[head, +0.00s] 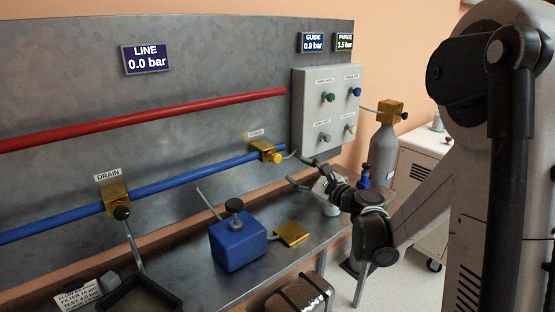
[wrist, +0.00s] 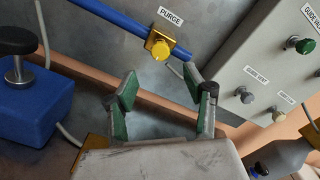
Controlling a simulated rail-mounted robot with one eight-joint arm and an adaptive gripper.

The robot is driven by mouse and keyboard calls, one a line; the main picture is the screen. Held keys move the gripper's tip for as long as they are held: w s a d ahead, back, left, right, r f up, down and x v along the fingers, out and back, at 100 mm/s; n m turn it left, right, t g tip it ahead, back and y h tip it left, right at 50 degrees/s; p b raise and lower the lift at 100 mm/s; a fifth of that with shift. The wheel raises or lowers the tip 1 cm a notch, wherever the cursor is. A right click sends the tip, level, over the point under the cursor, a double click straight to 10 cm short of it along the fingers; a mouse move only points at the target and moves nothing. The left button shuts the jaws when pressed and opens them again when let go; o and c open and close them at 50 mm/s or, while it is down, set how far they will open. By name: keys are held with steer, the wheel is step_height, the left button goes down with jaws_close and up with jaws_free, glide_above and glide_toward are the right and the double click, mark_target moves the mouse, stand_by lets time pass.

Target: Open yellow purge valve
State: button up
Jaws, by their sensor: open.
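The yellow purge valve knob (head: 276,158) sits on a brass block on the blue pipe, under a PURGE label in the head view. In the wrist view the yellow knob (wrist: 160,53) is ahead of my gripper, above the gap between the fingers and apart from them. My gripper (wrist: 162,98) is open and empty, with green pads facing each other. In the head view my gripper (head: 305,172) is below and right of the valve, small and partly hard to make out. The purge display (head: 344,42) reads 1.5 bar.
A grey control box (head: 325,105) with several knobs is close to the right of the valve. A blue block with a black knob (head: 238,240) and a brass plate (head: 292,234) are on the bench. The drain valve (head: 117,199) is farther left. A gas cylinder (head: 382,150) stands at right.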

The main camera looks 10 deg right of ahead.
mark_target(278, 159)
steer(key=x, duration=1.1)
steer(key=c, duration=1.2)
steer(key=shift+o, duration=0.2)
